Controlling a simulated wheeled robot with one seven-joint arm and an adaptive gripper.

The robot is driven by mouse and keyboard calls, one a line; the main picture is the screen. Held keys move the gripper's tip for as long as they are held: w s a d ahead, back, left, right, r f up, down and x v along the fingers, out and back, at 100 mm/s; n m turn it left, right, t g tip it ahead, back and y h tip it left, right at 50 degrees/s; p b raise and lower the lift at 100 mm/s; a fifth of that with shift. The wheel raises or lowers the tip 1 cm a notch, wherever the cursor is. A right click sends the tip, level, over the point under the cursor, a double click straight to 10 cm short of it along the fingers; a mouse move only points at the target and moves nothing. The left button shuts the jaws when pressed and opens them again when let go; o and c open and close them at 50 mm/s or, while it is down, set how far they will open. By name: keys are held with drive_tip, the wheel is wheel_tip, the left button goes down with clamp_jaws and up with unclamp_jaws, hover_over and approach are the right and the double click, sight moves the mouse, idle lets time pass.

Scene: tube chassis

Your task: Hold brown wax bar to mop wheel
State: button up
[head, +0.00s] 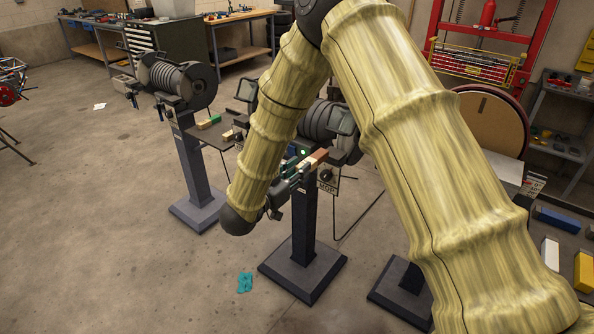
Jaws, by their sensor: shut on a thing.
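My gripper (297,168) is near the middle of the head view, below the bend of my arm. It is shut on the brown wax bar (317,157), whose brown end sticks out up and to the right. The bar points toward the machine on the middle pedestal, marked by a small "MOP" plate (327,188). The grey, ribbed mop wheel (318,120) sits just above the bar, partly hidden by my forearm and a guard shield. I cannot tell whether the bar touches the wheel.
A large disc machine (490,118) is at right, partly behind my arm. A teal cloth (244,282) lies on the floor. The left floor is mostly clear.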

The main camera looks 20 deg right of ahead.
sight(316, 158)
drive_tip(key=shift+f+b+x, duration=0.25)
drive_tip(key=shift+x, duration=0.85)
drive_tip(key=shift+f+b+x, duration=0.25)
drive_tip(key=shift+x, duration=2.9)
drive_tip(key=shift+w+d, duration=0.35)
drive_tip(key=shift+p, duration=0.85)
idle(2.0)
